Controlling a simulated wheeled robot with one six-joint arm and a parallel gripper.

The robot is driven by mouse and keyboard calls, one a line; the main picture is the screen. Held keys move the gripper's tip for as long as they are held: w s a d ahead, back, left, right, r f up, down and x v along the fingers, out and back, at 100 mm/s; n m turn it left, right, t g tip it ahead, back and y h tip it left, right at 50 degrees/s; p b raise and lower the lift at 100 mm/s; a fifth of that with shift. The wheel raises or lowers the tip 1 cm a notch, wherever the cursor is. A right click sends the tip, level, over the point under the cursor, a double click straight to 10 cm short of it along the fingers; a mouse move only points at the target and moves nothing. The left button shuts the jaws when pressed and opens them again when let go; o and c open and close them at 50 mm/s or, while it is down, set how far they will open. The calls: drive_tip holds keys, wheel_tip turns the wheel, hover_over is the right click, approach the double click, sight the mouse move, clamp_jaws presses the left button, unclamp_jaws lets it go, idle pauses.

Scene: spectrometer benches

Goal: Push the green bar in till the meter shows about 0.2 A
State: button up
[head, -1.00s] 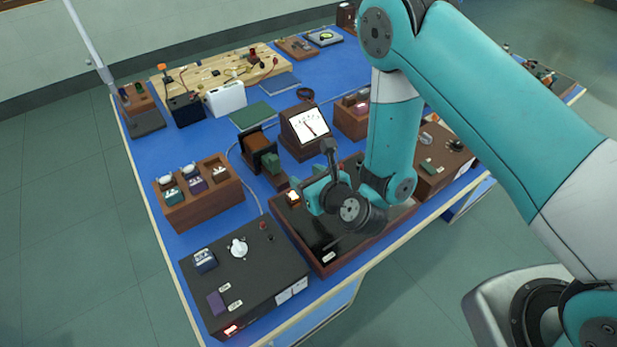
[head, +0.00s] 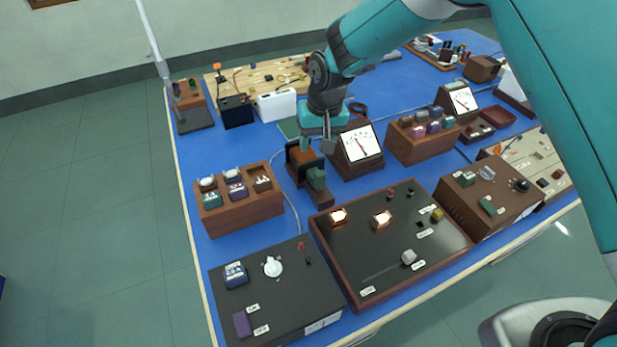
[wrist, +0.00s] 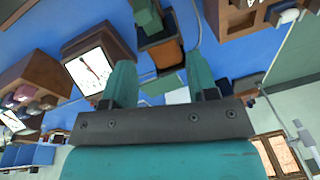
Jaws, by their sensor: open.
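The green bar (head: 317,179) sits at the near end of a dark wooden stand, in front of a brown-orange coil (head: 304,158). In the wrist view the green bar (wrist: 148,18) is at the top, with the coil (wrist: 162,52) below it. The meter (head: 360,143), with a white dial in a wooden case, stands just right of the coil; its reading is too small to tell. My gripper (head: 317,147) is open and empty, over the coil's far side, apart from the bar.
A black-topped panel (head: 385,248) with two lit lamps lies in front. A black switch box (head: 290,295) is at the near left, a wooden rack of plugs (head: 245,213) behind it. A white box (head: 277,104) stands behind. Blue table shows left of the coil.

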sight(320, 172)
drive_tip(key=f+p, duration=0.1)
drive_tip(key=f, duration=0.3)
drive_tip(key=f+n+p, duration=0.1)
drive_tip(key=f+p, duration=0.1)
drive_tip(key=f, duration=0.3)
drive_tip(key=d+f+n+g+h+p, duration=0.1)
drive_tip(key=f, duration=0.4)
drive_tip(key=shift+w+p, duration=0.4)
clamp_jaws()
drive_tip(key=shift+w+f+b, duration=0.1)
drive_tip(key=shift+b, duration=0.2)
